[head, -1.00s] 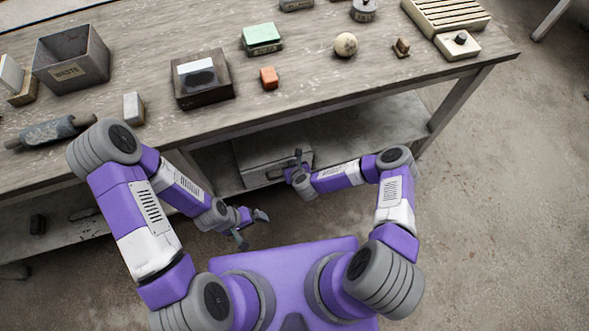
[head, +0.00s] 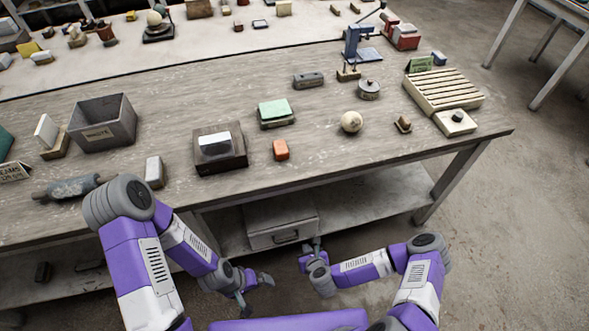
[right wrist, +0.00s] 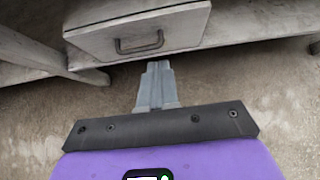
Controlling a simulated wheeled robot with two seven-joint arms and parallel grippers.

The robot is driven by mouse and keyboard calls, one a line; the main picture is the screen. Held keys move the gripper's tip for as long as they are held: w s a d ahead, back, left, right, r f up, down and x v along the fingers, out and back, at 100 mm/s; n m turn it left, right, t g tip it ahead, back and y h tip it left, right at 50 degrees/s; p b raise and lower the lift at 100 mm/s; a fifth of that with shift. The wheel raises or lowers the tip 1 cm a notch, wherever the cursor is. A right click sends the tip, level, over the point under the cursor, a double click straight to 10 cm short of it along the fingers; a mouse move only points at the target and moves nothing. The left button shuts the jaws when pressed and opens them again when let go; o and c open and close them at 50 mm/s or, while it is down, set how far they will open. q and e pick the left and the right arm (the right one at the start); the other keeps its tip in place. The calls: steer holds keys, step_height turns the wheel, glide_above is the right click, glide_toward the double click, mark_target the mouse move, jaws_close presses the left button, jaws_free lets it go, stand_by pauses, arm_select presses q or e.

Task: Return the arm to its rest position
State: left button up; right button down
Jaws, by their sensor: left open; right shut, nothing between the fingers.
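My left gripper (head: 254,287) is open and empty, low in front of the table in the head view. My right gripper (head: 316,244) is shut with nothing in it, in front of the drawer box under the table. In the right wrist view its fingers (right wrist: 157,72) are pressed together and point toward the drawer (right wrist: 140,33), apart from its handle. A plaster sphere (head: 351,122) rests on the table, clear of both grippers.
The wooden table (head: 330,155) holds a waste bin (head: 102,122), a dark box (head: 220,148), an orange block (head: 281,150) and a slatted rack (head: 443,90). A lower shelf (head: 375,205) carries the drawer box (head: 281,222). The floor at right (head: 520,240) is clear.

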steer(key=s+r+n+g+y, duration=0.1)
steer(key=s+r+n+g, duration=0.2)
steer(key=n, duration=0.7)
steer(key=s+r+n+g+p, duration=0.1)
steer(key=s+r+n+g, duration=0.2)
steer(key=s+n, duration=0.3)
steer(key=s+d+r+n+g+y, duration=0.1)
steer(key=s+r+n+g, duration=0.1)
steer(key=n, duration=1.3)
steer(key=s+r, duration=0.1)
steer(key=s, duration=0.1)
steer(key=shift+s+r+g+y, duration=0.3)
steer(key=shift+s+r+g, duration=0.05)
steer(key=shift+g, duration=0.05)
